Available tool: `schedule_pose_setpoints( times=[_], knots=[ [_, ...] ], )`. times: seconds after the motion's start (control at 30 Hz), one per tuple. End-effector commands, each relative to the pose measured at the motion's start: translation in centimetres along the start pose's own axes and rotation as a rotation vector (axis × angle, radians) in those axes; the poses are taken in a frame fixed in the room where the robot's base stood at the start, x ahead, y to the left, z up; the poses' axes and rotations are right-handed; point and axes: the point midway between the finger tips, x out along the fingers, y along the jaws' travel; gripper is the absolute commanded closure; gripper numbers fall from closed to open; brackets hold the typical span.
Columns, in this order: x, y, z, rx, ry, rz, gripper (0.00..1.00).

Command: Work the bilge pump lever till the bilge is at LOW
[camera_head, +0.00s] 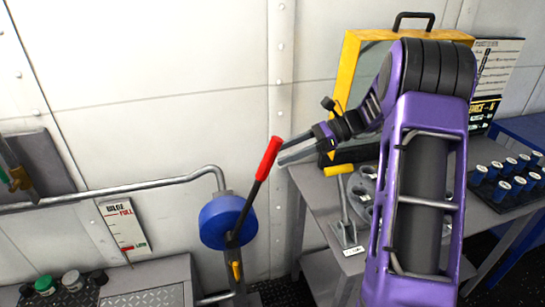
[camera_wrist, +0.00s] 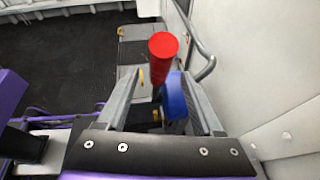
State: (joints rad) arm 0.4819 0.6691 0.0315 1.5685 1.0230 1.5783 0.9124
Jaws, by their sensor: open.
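The bilge pump has a blue round body (camera_head: 228,221) on a post by the wall. Its black lever (camera_head: 248,208) leans up to the right and ends in a red grip (camera_head: 268,158). The bilge gauge (camera_head: 122,225) is a white plate on the wall, left of the pump, with FULL at its top. A small red mark shows near its lower end beside a green patch; the wording there is too small to read surely. My gripper (camera_head: 282,153) is open at the red grip. In the wrist view the red grip (camera_wrist: 163,46) shows between the two fingers, with no clear contact.
A grey bench (camera_head: 318,196) at right carries a smaller yellow-handled lever (camera_head: 339,169), a yellow case (camera_head: 350,75) and a tray of blue-and-white capped items (camera_head: 506,185). A pipe (camera_head: 130,187) runs along the wall. Jars (camera_head: 45,284) stand at lower left.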

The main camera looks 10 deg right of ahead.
Motion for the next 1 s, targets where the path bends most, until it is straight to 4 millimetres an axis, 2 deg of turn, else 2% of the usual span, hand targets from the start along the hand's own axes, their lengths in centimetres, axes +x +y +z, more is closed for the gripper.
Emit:
schedule_pose_setpoints(
  times=[0.03,0.3,0.5,0.7,1.0],
  knots=[
    [-1.5,0.0,0.0,0.0,0.001,-0.004,0.32],
    [-8.1,0.0,0.0,0.001,0.002,-0.004,0.32],
    [-11.4,0.0,0.0,0.0,0.001,-0.002,0.32],
    [-12.7,0.0,-0.1,0.001,0.001,0.0,0.32],
    [-12.7,0.0,-0.1,0.001,0.001,0.001,0.32]
  ],
)
